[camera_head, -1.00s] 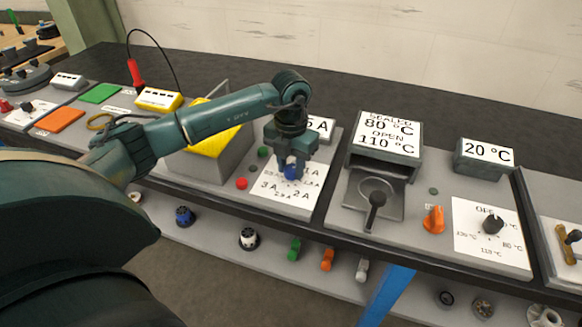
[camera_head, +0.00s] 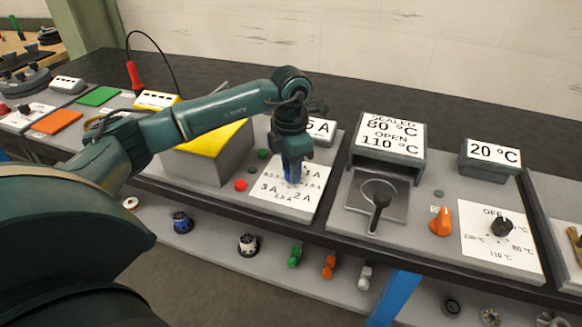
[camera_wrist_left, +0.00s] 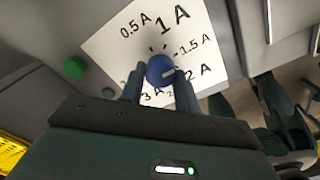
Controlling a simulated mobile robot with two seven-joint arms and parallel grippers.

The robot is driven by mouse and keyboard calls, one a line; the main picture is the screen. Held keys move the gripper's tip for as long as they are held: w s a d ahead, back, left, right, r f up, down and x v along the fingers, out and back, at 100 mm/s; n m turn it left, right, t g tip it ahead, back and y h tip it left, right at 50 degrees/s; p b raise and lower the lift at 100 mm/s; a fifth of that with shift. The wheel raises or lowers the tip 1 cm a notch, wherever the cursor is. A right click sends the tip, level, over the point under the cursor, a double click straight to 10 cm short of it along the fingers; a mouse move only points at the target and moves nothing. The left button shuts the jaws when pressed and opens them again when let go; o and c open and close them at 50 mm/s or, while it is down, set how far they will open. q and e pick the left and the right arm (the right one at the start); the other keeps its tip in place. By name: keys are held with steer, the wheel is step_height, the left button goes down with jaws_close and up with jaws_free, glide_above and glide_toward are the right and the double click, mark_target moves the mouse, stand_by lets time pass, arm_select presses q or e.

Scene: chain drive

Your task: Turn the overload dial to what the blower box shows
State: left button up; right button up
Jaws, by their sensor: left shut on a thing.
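The overload dial is a blue knob (camera_wrist_left: 160,70) on a white scale plate (camera_head: 266,199) marked 0.5 A, 1 A, 1.5 A, 2 A and 3 A, with another label partly covered. My left gripper (camera_head: 292,180) points down over the plate and is shut on the knob; its fingers flank the knob in the left wrist view (camera_wrist_left: 158,80). The knob's short white mark points right, roughly between 1.5 A and 2 A. The blower box display (camera_head: 322,129) behind my wrist shows "5 A"; anything left of the 5 is hidden.
A red button (camera_head: 240,185) and a green button (camera_wrist_left: 75,67) sit beside the plate. A grey box with a yellow top (camera_head: 215,140) stands left.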

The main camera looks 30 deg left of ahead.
stand_by(0.3)
arm_select(q)
steer(key=o, duration=1)
steer(key=shift+c, duration=0.2)
step_height(320, 180, up, 13)
steer(key=shift+r+b, duration=0.15)
steer(key=shift+b, duration=0.2)
